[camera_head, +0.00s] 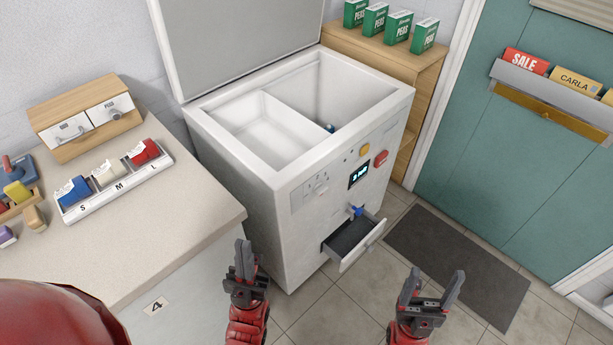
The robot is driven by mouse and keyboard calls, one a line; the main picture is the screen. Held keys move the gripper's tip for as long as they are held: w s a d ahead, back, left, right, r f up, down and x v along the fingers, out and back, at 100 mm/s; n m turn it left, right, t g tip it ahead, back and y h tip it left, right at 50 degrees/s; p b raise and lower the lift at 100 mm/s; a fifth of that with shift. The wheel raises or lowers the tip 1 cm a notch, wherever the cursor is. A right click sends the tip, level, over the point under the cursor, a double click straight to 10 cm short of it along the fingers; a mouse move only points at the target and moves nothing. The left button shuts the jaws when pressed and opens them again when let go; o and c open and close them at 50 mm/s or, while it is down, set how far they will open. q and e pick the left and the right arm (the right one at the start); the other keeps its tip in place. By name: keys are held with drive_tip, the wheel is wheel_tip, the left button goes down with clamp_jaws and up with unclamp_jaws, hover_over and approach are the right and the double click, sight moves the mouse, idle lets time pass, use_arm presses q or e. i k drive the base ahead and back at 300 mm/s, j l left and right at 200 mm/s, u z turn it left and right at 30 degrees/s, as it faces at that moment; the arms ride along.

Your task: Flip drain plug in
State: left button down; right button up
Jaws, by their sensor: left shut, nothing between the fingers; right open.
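The white washtub basin (205,121) stands in the middle with its lid (240,40) raised. A small blue piece (330,128), which looks like the drain plug, shows low inside the deeper right compartment. It is mostly hidden by the front wall, so I cannot tell how it sits. A second blue piece (356,211) sticks out of the front face, above an open drawer (350,240). My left gripper (241,245) is shut and empty, in front of the basin's lower left. My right gripper (435,283) is open and empty, to the right of the drawer and apart from it.
A counter (170,215) on the left holds a labelled tray (115,190) and a wooden drawer box (85,115). A wooden shelf (385,48) with green PEAS boxes stands behind the basin. A dark mat (455,260) lies before the teal door (510,130).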

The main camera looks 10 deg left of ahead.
sight(359, 209)
drive_tip(key=i+l, duration=0.25)
drive_tip(key=i, duration=0.15)
drive_tip(key=i+l, duration=0.3)
drive_tip(key=i, duration=0.1)
